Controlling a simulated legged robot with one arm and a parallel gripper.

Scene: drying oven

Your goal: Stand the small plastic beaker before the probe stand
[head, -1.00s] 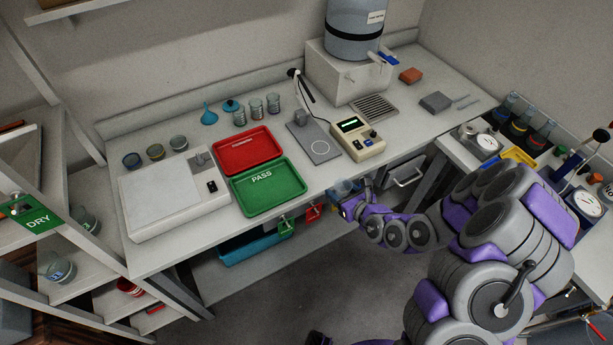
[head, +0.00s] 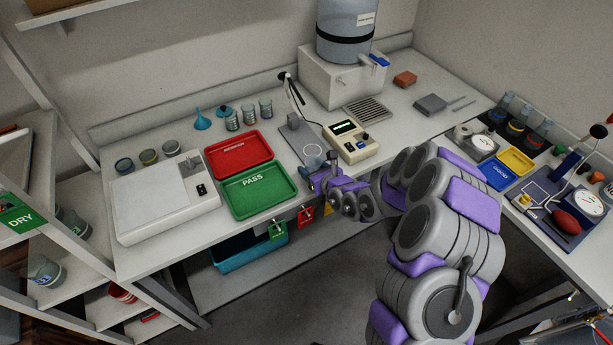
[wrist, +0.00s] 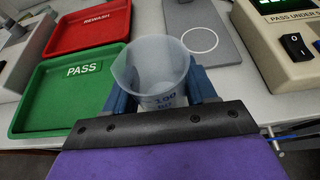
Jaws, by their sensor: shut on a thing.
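The small plastic beaker (wrist: 152,75) is clear, with blue volume marks, and stands upright between my gripper's blue fingers (wrist: 160,92) in the wrist view. In the head view the beaker (head: 313,157) is over the front part of the bench, at the near end of the probe stand's grey base plate. My gripper (head: 318,172) is shut on it from the front. The probe stand (head: 296,128) has a black probe on an arm. Its base plate (wrist: 201,62) carries a white ring, seen beyond the beaker and to its right. Whether the beaker touches the bench is unclear.
The green PASS tray (head: 260,188) and red REWASH tray (head: 239,153) lie left of the beaker. A beige meter (head: 350,141) stands close on the right. Several glass beakers and a blue funnel (head: 202,119) stand behind. A little bare bench lies before the base plate.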

